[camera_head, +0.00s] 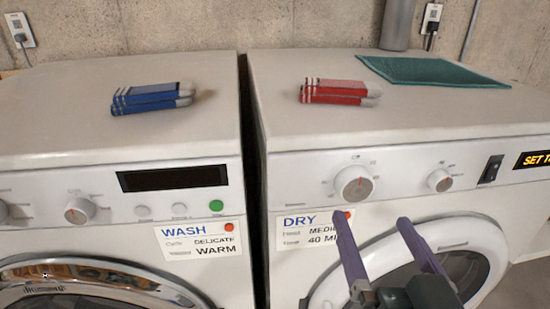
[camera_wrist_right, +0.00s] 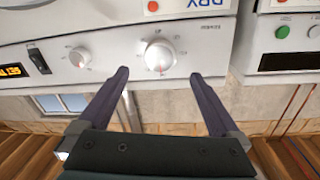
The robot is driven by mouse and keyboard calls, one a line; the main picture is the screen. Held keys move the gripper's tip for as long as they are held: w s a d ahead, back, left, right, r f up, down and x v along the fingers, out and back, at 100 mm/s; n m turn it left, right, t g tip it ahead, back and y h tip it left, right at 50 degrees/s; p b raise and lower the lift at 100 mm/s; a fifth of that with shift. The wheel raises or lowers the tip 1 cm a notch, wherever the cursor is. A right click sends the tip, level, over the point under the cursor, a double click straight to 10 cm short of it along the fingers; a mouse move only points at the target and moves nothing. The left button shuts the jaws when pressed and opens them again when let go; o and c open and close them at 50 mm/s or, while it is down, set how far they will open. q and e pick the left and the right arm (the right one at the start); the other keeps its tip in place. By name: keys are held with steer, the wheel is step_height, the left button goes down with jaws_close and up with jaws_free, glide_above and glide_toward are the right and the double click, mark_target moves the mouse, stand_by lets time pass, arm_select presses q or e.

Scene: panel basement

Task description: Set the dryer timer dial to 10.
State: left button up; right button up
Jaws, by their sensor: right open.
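The dryer (camera_head: 400,140) is the white machine on the right in the head view. Its panel has a larger round dial (camera_head: 354,183) and a smaller dial (camera_head: 440,180); I cannot read which is the timer. The larger dial's red pointer mark points roughly up. My right gripper (camera_head: 371,216) is open and empty, below and in front of the larger dial. In the right wrist view, which is upside down, the larger dial (camera_wrist_right: 159,57) appears between and beyond the fingertips (camera_wrist_right: 160,73), apparently untouched. My left gripper is in neither view.
A DRY card (camera_head: 305,228) reads medium and 40 min. A black switch (camera_head: 490,169) and a lit display (camera_head: 533,159), cut off, sit right of the dials. The round dryer door (camera_head: 470,232) is below. The washer (camera_head: 100,90) stands left.

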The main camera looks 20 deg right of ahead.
mark_target(357, 190)
steer(key=b+x, duration=0.1)
steer(key=x, duration=0.5)
steer(key=shift+w+d, duration=0.1)
steer(key=shift+w, duration=0.25)
steer(key=shift+c, duration=0.2)
steer(key=c, duration=1.3)
steer(key=shift+m, duration=0.4)
steer(key=m, duration=0.3)
steer(key=shift+m, duration=0.3)
steer(key=shift+m+g+y, duration=0.3)
steer(key=shift+m, duration=1.8)
